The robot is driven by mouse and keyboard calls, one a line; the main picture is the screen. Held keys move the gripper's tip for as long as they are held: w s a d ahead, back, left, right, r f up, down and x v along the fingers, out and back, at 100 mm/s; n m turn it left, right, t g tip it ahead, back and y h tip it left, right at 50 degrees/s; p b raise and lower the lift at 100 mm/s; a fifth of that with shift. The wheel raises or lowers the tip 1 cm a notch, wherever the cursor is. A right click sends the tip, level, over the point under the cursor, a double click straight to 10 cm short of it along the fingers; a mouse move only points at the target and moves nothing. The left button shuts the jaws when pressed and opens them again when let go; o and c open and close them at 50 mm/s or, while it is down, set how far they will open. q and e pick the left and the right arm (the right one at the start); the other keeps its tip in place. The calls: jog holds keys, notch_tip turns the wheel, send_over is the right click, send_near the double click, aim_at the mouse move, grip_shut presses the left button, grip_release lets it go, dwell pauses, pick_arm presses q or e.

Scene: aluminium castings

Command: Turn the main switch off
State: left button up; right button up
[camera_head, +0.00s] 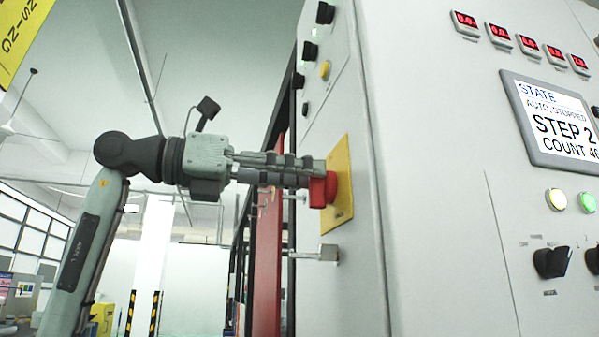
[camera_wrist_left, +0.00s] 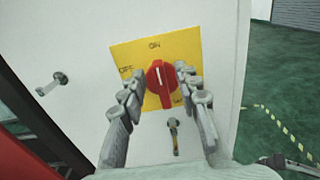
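The main switch is a red rotary knob (camera_head: 323,190) on a yellow plate (camera_head: 341,168) on the side of the grey cabinet. In the left wrist view the knob (camera_wrist_left: 160,86) has a white mark pointing up, towards ON. OFF is printed at the left of the yellow plate (camera_wrist_left: 125,52). My left gripper (camera_head: 318,172) reaches the knob from the left. In the left wrist view its fingers (camera_wrist_left: 160,80) stand on either side of the knob, with a small gap at the left; whether the right finger touches is unclear.
A metal latch handle (camera_head: 318,254) sticks out below the plate. Another handle (camera_wrist_left: 52,84) is at the left in the wrist view. A red door edge (camera_head: 268,265) stands beside the cabinet. The cabinet front has a display (camera_head: 556,122) reading AUTO STOPPED and several lamps.

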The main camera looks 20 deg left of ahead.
pick_arm(q)
grip_shut()
jog(key=shift+n, duration=0.3)
pick_arm(e)
jog(key=shift+w, duration=0.1)
pick_arm(q)
jog(key=shift+w+a+f+n+p, duration=0.15)
jog(key=shift+n+p, duration=0.65)
jog(key=shift+n, duration=1.1)
jog(key=shift+w+a+f+n+p, duration=0.2)
jog(key=shift+n+p, duration=0.55)
jog(key=shift+n, duration=1.15)
jog(key=shift+w+a+n+p, duration=0.1)
jog(key=shift+w+n+p, duration=0.15)
jog(key=shift+n+p, duration=1.1)
pick_arm(e)
notch_tip(320, 180, down, 11)
jog(key=w+b, duration=0.1)
jog(key=shift+a+g+y, duration=0.2)
jog(key=shift+g+y, duration=0.1)
pick_arm(q)
jog(key=shift+n, duration=0.65)
